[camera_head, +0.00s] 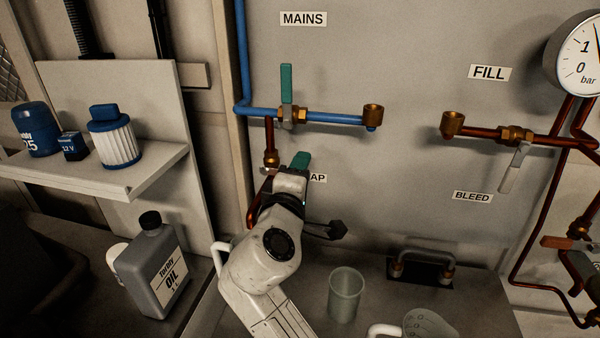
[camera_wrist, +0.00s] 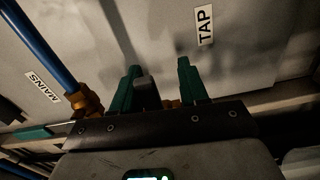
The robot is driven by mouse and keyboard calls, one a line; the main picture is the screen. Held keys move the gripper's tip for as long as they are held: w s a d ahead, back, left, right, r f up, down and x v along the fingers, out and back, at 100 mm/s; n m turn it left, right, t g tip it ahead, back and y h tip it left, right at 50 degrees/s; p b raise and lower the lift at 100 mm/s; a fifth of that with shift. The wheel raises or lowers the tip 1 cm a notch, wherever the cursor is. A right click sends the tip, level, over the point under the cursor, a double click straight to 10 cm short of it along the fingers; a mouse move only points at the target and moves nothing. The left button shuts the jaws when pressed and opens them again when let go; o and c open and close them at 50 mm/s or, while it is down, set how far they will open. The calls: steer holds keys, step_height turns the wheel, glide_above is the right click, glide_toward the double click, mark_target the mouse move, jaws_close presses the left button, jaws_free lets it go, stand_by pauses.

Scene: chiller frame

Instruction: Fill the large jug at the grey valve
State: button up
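My gripper (camera_wrist: 158,75) is at the tap, with its two green fingers apart. In the wrist view a dark grey lever-like piece (camera_wrist: 147,90) shows between them, nearer the left finger; I cannot tell whether they touch. My arm hides most of the tap in the head view. A valve with a light grey lever (camera_head: 515,168) hangs below the copper pipe between FILL and BLEED. A clear jug (camera_head: 432,324) with a white handle is cut off at the bottom edge. Another white handle (camera_head: 219,258) shows left of my arm; its vessel is hidden. A clear beaker (camera_head: 345,297) stands on the worktop.
The mains valve's green lever (camera_head: 286,82) stands upright on the blue pipe (camera_head: 335,117). A grey oil bottle (camera_head: 153,265) stands at left below a shelf (camera_head: 125,183) with filters. A pressure gauge (camera_head: 578,55) is upper right. A dark fixture with a grey handle (camera_head: 425,252) is behind the jug.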

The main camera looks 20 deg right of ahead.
steer(key=shift+r, duration=0.1)
steer(key=b+v, duration=0.1)
steer(key=v, duration=0.9)
steer(key=shift+s+a, duration=0.25)
steer(key=shift+s, duration=0.05)
